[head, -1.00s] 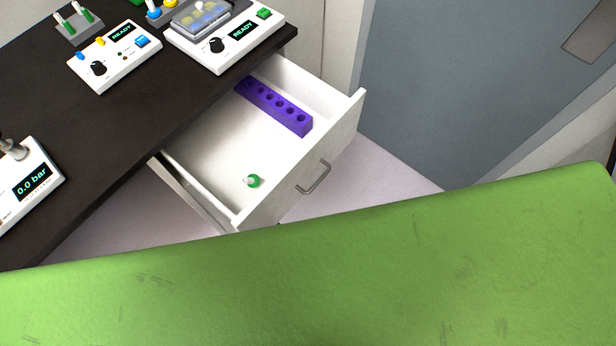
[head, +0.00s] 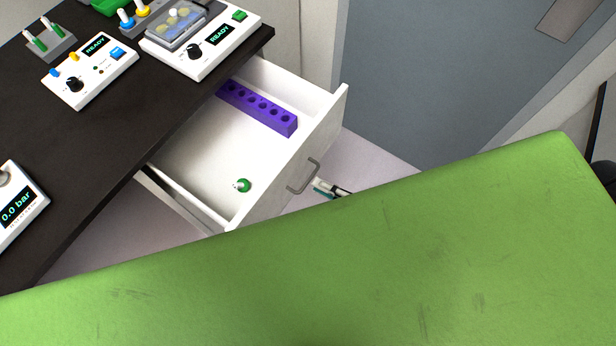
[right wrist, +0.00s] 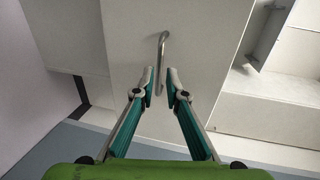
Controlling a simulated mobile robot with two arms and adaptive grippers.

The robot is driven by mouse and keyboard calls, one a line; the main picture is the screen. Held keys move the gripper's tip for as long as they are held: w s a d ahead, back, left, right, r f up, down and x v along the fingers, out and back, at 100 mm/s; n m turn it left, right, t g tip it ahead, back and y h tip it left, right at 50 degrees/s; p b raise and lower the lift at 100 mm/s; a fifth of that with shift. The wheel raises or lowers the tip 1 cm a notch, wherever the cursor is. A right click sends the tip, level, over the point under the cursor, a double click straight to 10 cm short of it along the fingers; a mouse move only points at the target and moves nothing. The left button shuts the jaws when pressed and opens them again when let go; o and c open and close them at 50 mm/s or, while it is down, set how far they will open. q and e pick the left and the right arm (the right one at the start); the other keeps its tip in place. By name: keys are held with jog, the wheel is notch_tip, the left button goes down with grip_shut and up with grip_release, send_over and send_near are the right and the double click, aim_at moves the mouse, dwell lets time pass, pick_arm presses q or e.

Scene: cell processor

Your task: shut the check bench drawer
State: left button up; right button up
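The white check bench drawer (head: 190,150) is pulled out from under the dark bench top in the head view. Its front carries a grey bar handle (head: 303,176). A purple rack with holes (head: 260,105) and a small green-capped item (head: 242,185) lie inside. My right gripper (head: 318,186) shows just beside the handle, partly hidden behind a green surface. In the right wrist view, my right gripper (right wrist: 160,84) has its teal fingers apart, and the handle (right wrist: 161,55) stands just ahead of the gap between the tips. Contact cannot be told. My left gripper is not in view.
A large green surface (head: 400,250) fills the lower part of the head view. Devices with displays, including a white READY unit (head: 90,70), stand on the dark bench (head: 110,130). A grey door (head: 430,80) is at the back right.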

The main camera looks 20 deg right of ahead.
aim_at(308, 180)
jog(key=x, duration=0.5)
grip_shut()
